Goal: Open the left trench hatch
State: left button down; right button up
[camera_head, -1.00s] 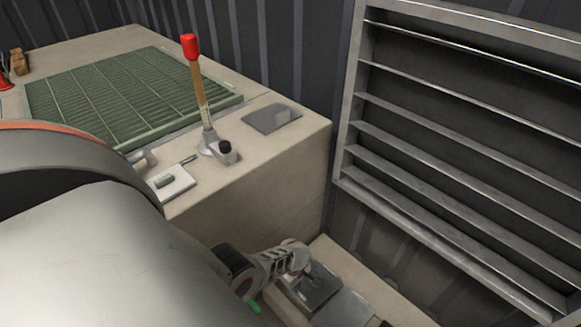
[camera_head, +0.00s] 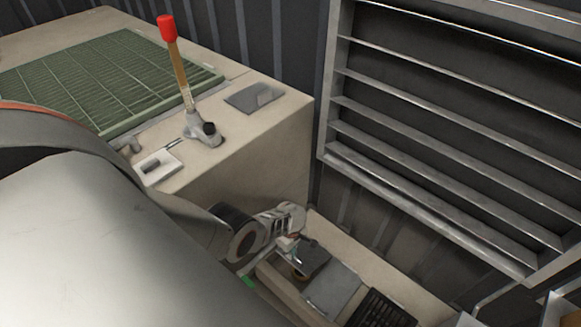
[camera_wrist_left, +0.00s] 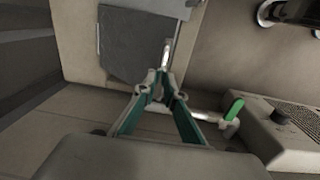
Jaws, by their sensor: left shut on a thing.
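The left trench hatch (camera_head: 314,257) is a dark grey plate in the beige ledge at the lower middle of the head view. It looks tilted up, with a dark gap at its near side. My left gripper (camera_head: 292,240) is at its left edge, partly hiding it. In the left wrist view the gripper's fingers (camera_wrist_left: 163,88) are closed together at the near end of a bright metal handle (camera_wrist_left: 167,52) beside the grey plate (camera_wrist_left: 130,45). The exact grip contact is small and hard to see. My right gripper is not in view.
A second grey plate (camera_head: 332,290) lies flat beside the hatch, with a dark grille (camera_head: 382,309) further right. A beige block (camera_head: 245,172) carrying a red-topped lever (camera_head: 180,70) stands behind. A louvred panel (camera_head: 440,130) covers the right wall.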

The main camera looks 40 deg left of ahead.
pick_arm(q)
jog(key=w, duration=0.1)
jog(key=w+r, duration=0.1)
jog(key=shift+w+d+t, duration=0.25)
jog(key=shift+w+t, duration=0.05)
jog(key=shift+w, duration=0.05)
jog(key=c, duration=2.1)
grip_release()
jog(key=shift+f, duration=0.1)
jog(key=shift+w, duration=0.15)
jog(key=shift+d, duration=0.1)
jog(key=shift+s+a+r, duration=0.1)
jog(key=shift+s+r, duration=0.15)
jog(key=shift+r, duration=0.95)
jog(key=shift+s+a+r, duration=0.1)
jog(key=shift+s+r, duration=0.15)
jog(key=shift+r, duration=0.95)
jog(key=shift+s+a+r, duration=0.1)
jog(key=shift+s+r, duration=0.15)
jog(key=shift+r, duration=0.95)
